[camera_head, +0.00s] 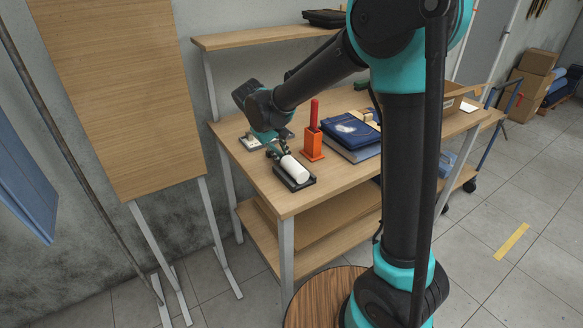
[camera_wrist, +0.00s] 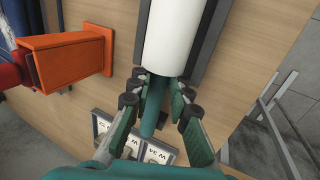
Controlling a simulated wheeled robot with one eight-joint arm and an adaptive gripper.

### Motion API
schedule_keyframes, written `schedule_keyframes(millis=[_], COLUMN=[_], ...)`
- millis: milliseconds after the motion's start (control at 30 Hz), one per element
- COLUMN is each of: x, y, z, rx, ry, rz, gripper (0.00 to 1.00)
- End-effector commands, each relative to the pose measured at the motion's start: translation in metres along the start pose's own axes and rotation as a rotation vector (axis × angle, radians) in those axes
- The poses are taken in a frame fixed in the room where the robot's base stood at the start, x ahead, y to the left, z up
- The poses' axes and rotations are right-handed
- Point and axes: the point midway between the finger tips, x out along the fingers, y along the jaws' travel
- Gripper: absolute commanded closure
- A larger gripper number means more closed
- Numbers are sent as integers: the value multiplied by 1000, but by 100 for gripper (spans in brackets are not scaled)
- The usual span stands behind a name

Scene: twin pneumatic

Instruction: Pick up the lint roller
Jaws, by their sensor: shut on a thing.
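The lint roller has a white cylinder (camera_head: 294,169) lying in a dark tray (camera_head: 297,186) near the front left of the table. In the wrist view its white roll (camera_wrist: 178,38) is at the top, with a teal handle (camera_wrist: 152,118) running down from it. My gripper (camera_wrist: 165,90) has its fingers on both sides of the handle just behind the roll and is shut on it. In the head view my gripper (camera_head: 279,148) is at the handle end, partly hidden by my wrist. I cannot tell whether the roll touches the tray.
An orange holder (camera_head: 311,144) with a red-handled item stands close to the right of the roller. A small card or frame item (camera_wrist: 124,139) lies under my gripper. The table's front edge is near the tray.

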Motion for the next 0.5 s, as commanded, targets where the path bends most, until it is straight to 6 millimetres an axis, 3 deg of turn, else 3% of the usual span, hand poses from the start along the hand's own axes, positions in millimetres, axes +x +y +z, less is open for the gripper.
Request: schedule_keyframes(millis=[267, 500], x=[-3, -26], y=[1, 11], z=[0, 0], rx=[0, 0], ry=[0, 0], rz=[0, 0], gripper=[100, 100])
